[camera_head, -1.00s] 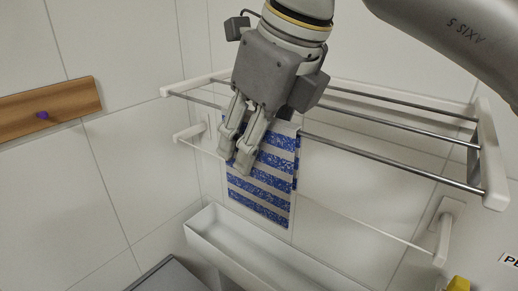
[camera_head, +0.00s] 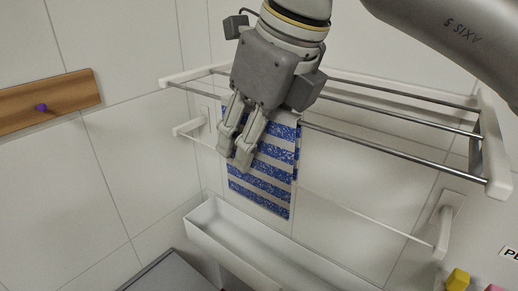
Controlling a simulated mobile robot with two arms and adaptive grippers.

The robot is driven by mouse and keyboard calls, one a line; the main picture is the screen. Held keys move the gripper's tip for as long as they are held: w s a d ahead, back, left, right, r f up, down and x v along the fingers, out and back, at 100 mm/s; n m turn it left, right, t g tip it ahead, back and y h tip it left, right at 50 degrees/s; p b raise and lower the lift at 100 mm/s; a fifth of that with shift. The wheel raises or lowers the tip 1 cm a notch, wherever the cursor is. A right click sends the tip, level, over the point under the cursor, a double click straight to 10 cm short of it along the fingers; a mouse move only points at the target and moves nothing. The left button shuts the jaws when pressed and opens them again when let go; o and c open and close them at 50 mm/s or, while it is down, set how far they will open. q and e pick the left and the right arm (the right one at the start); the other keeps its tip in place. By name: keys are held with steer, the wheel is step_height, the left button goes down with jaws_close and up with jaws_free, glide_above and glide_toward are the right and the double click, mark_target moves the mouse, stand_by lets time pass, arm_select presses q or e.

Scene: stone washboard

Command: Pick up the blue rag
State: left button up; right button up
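The blue rag (camera_head: 262,184), striped blue and pale grey, hangs down from the wall rack at the middle of the view. My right gripper (camera_head: 235,158) comes down from above, with its two fingers pointing down and slightly left in front of the rag's upper left part. The fingers lie close together and cover part of the rag and the rail. I cannot tell whether they pinch the cloth or only stand before it. My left gripper is not in view.
The white rack with metal rails (camera_head: 400,152) extends right of the rag. A white trough (camera_head: 236,245) sits below it. A wooden board with a purple knob (camera_head: 41,108) is on the left wall. A yellow block (camera_head: 457,280) lies at lower right.

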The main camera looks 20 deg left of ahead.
jaws_close()
steer(key=shift+r, duration=0.1)
stand_by(0.3)
